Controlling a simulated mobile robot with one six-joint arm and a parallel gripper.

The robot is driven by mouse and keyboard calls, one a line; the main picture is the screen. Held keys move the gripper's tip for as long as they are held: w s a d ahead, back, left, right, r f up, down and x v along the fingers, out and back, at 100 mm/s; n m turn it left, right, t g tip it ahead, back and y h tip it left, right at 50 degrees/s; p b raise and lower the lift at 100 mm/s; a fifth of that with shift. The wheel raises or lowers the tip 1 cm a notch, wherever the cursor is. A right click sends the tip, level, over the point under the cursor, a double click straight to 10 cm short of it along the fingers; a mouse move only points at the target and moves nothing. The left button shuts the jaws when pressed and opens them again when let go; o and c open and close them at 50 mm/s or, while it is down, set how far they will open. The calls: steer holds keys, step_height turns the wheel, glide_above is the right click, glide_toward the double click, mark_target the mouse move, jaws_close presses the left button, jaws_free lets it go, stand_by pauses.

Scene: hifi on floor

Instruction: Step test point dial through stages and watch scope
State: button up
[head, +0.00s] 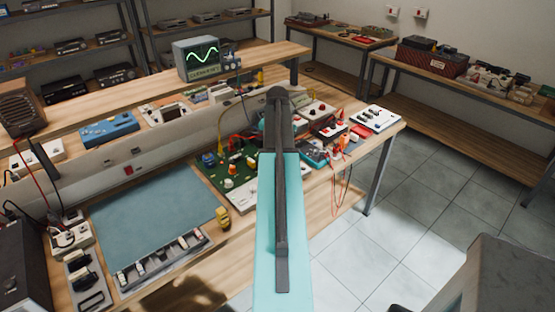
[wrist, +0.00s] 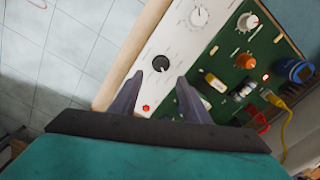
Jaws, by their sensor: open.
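The scope (head: 203,60) stands on the bench's upper shelf in the head view, a green wave on its lit screen. A green circuit board (head: 215,172) with knobs lies on the bench left of my arm. In the wrist view, my gripper (wrist: 160,79) is open and empty above a white panel (wrist: 176,42). A black dial (wrist: 162,64) lies just beyond and between the fingertips; I cannot tell whether they touch it. My arm hides the gripper in the head view.
A red light or button (wrist: 146,107) sits between the fingers. A yellow cable plug (wrist: 274,98) and a blue part (wrist: 295,70) are at the right. In the head view, a blue mat (head: 150,220) is clear, and red leads (head: 345,180) hang off the bench.

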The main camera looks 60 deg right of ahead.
step_height(320, 180, up, 6)
steer(key=p, duration=0.3)
stand_by(0.5)
